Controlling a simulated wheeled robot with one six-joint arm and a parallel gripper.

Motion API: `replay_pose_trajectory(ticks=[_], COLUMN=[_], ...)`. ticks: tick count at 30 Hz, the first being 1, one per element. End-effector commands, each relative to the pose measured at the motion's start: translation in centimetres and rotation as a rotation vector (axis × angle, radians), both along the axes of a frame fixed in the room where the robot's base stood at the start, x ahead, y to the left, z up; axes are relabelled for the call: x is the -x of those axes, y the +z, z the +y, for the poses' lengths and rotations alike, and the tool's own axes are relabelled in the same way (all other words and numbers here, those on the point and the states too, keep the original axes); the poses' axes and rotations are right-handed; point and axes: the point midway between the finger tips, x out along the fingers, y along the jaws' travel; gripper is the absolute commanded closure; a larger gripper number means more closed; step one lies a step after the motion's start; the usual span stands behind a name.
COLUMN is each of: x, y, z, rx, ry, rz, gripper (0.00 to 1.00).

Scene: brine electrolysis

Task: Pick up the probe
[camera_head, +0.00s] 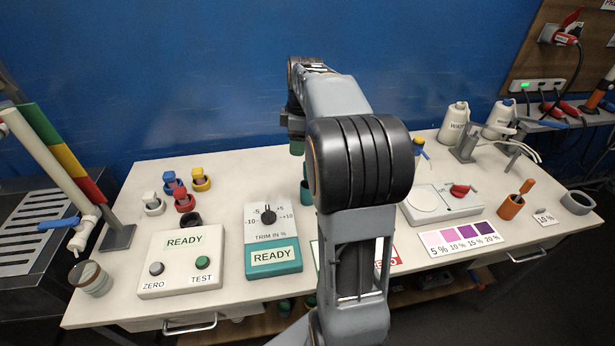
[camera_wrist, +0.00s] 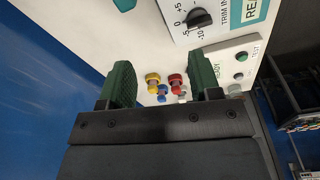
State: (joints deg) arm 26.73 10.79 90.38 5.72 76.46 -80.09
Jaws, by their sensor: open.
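I cannot tell for certain which object is the probe. An orange holder (camera_head: 511,206) with a thin piece rising from it stands at the right of the table. A thin yellow-and-blue tool (camera_head: 421,148) stands at the back, right of my arm. My gripper (camera_wrist: 162,76) has two green fingers, wide apart and empty. In the wrist view, yellow (camera_wrist: 152,80), red (camera_wrist: 176,80) and blue (camera_wrist: 162,93) pieces show beyond and between the fingers, apart from them. In the head view my arm hides most of the gripper.
The white table (camera_head: 130,290) carries a ZERO/TEST box (camera_head: 180,262), a TRIM dial box (camera_head: 270,238), a balance-like plate (camera_head: 423,202) and a purple colour chart (camera_head: 464,240). A tall coloured column (camera_head: 62,150) stands left. White bottles (camera_head: 455,120) stand at the back right.

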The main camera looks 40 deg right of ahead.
Motion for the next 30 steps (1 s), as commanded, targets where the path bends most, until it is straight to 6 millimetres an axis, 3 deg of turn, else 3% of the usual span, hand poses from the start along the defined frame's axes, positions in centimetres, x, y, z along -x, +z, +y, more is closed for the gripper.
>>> replay_pose_trajectory(ticks=[3, 9, 18, 30], x=[-1.0, -1.4, -1.6, -1.8], y=[0.4, -1.1, -6.2, -9.1], z=[-3.4, -5.7, -5.3, -5.0], rx=[-0.015, -0.03, -0.029, -0.029], ry=[0.109, 0.206, 0.214, 0.213], rz=[0.009, 0.015, 0.013, 0.013], gripper=[0.43, 0.43, 0.43, 0.43])
